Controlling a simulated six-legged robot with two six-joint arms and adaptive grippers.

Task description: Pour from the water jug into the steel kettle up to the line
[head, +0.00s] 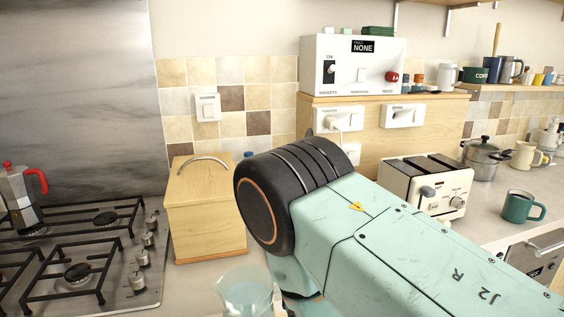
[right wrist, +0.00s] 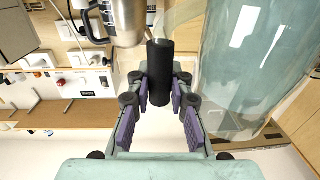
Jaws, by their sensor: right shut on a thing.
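The clear water jug (right wrist: 245,65) fills the right of the right wrist view, with a bluish tint inside. In the head view its top (head: 245,289) shows at the bottom edge; the rest is cut off. My right gripper (right wrist: 160,88) has its purple-padded fingers shut on the jug's black handle (right wrist: 160,60). What looks like the steel kettle (right wrist: 122,20), with a black handle, shows at the top left of the right wrist view, beside the jug. Its fill line and the water level in it do not show. My left gripper is not in view.
A gas stove (head: 75,255) with a moka pot (head: 20,198) stands at the left. A wooden box (head: 203,222) stands behind the jug. A toaster (head: 425,187), a green mug (head: 521,207) and a lidded pot (head: 484,157) are on the right counter.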

